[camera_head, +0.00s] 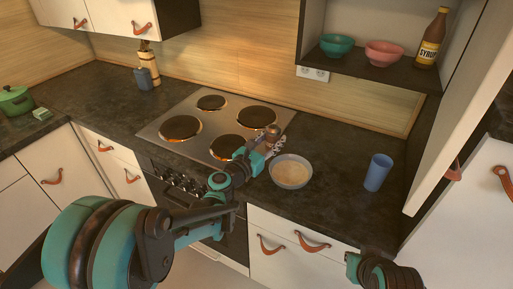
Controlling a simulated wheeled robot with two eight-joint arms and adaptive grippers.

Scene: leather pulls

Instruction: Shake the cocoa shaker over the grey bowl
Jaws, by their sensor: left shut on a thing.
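The grey bowl (291,172) stands on the dark counter just right of the stove and holds something pale beige. My left gripper (269,143) is shut on the cocoa shaker (272,131), a small brown thing partly hidden by the fingers. The gripper and shaker are up and to the left of the bowl, near the stove's right edge. I cannot tell their exact height above the counter. My right arm shows at the bottom right, but its gripper is not clearly in view.
The stove (215,125) has several hotplates. A blue cup (378,172) stands right of the bowl. A shelf above holds a green bowl (337,46), a pink bowl (384,53) and a syrup bottle (431,40). A green pot (15,101) is far left. Counter between bowl and cup is clear.

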